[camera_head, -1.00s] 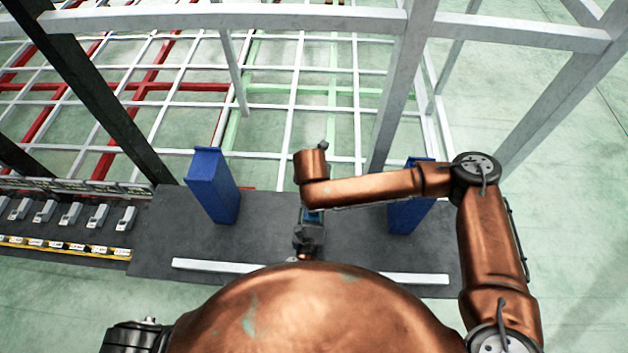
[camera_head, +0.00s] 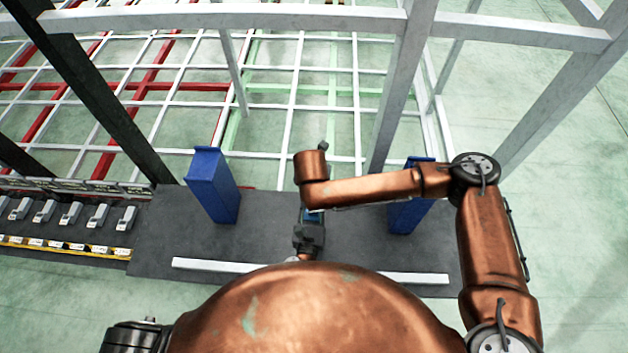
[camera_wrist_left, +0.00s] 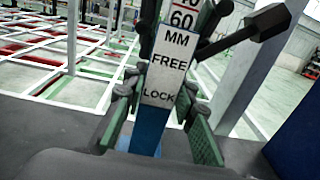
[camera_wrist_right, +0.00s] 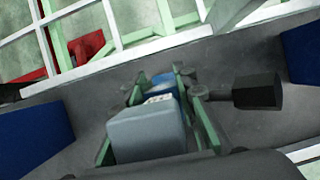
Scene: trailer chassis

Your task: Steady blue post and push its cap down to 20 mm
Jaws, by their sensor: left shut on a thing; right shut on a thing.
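The blue post (camera_wrist_left: 147,130) stands between the green-padded fingers of my left gripper (camera_wrist_left: 155,98), which is shut on it. Its white label (camera_wrist_left: 170,62) reads 60, MM, FREE and LOCK. A dark handle with a block end (camera_wrist_left: 245,32) sticks out to the right of the post. In the right wrist view, my right gripper (camera_wrist_right: 163,88) is shut on a grey cap (camera_wrist_right: 148,132), with blue (camera_wrist_right: 160,82) and a bit of white label beyond it. The same dark handle (camera_wrist_right: 258,92) shows at right. In the head view, my right arm largely hides the post (camera_head: 312,216).
Two larger blue posts stand on the dark bench at left (camera_head: 213,185) and right (camera_head: 405,215). A white bar (camera_head: 230,267) lies along its near edge. A row of grey parts (camera_head: 70,213) is at far left. White frame beams (camera_head: 400,90) rise behind.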

